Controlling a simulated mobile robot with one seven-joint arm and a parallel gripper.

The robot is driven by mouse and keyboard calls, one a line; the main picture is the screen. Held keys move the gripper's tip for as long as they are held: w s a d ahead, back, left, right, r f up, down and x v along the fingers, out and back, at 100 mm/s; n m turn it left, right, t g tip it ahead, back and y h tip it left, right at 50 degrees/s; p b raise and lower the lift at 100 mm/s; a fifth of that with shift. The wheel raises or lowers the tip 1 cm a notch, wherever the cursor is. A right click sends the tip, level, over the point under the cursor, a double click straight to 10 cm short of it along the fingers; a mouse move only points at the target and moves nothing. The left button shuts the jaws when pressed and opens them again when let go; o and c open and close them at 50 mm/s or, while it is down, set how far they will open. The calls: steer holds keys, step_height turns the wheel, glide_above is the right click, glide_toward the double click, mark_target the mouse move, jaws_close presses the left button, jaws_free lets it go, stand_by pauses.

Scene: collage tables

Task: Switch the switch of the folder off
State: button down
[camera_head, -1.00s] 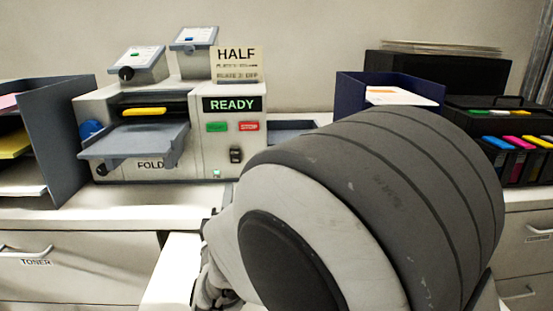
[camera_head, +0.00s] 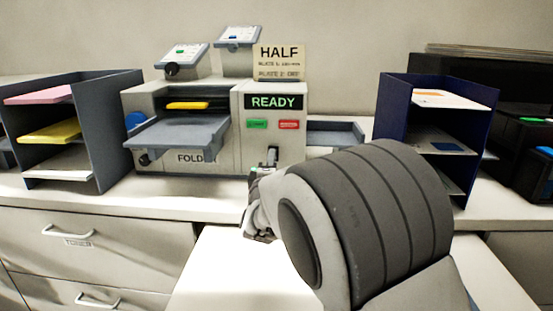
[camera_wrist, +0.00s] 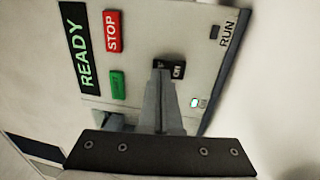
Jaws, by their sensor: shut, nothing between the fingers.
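The folder (camera_head: 225,158) is a light grey machine on the counter with a lit green READY display (camera_head: 276,102). Its small black switch (camera_head: 272,155) is low on the front, below the green and red buttons. In the wrist view the switch (camera_wrist: 174,67) shows ON lettering, partly hidden by my fingers; its position cannot be told. My gripper (camera_wrist: 161,76) is shut and empty, its fingertips at the switch; contact cannot be told. In the head view my gripper (camera_head: 265,171) is mostly hidden by my wrist.
A grey paper rack (camera_head: 105,130) stands left of the folder and a navy rack (camera_head: 392,115) to the right. A HALF sign (camera_head: 279,62) stands on top of the folder. Drawers (camera_head: 75,250) lie below the counter.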

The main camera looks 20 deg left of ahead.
steer(key=shift+w+a, duration=0.15)
steer(key=shift+w, duration=0.3)
steer(key=shift+r, duration=0.15)
steer(key=p, duration=0.2)
steer(key=r+g+p, duration=0.1)
steer(key=p, duration=0.1)
steer(key=shift+w+r+p, duration=0.15)
steer(key=shift+w+p, duration=0.1)
steer(key=shift+p, duration=0.05)
steer(key=shift+f+h, duration=0.25)
steer(key=shift+h, duration=0.05)
